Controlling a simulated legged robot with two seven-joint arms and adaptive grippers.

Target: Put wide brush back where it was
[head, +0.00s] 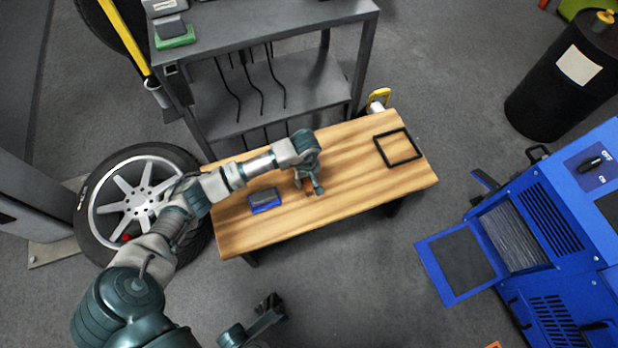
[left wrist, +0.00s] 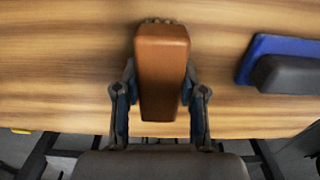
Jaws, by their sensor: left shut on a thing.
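My left gripper (head: 312,184) is over the middle of the wooden bench (head: 345,155). In the left wrist view the left gripper (left wrist: 160,115) is shut on a brown, block-like handle with a short bristly edge at its far end, which looks like the wide brush (left wrist: 161,70). In the head view the brush is mostly hidden by the gripper. My right gripper (head: 268,312) shows in part at the bottom, away from the bench; its jaws are unclear.
A blue block with a dark top (head: 264,200) lies on the bench left of my left gripper. A black square frame (head: 381,152) lies at the bench's right end. A grey shelf (head: 270,30) stands behind, a wheel (head: 128,200) left, and a blue machine (head: 545,250) right.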

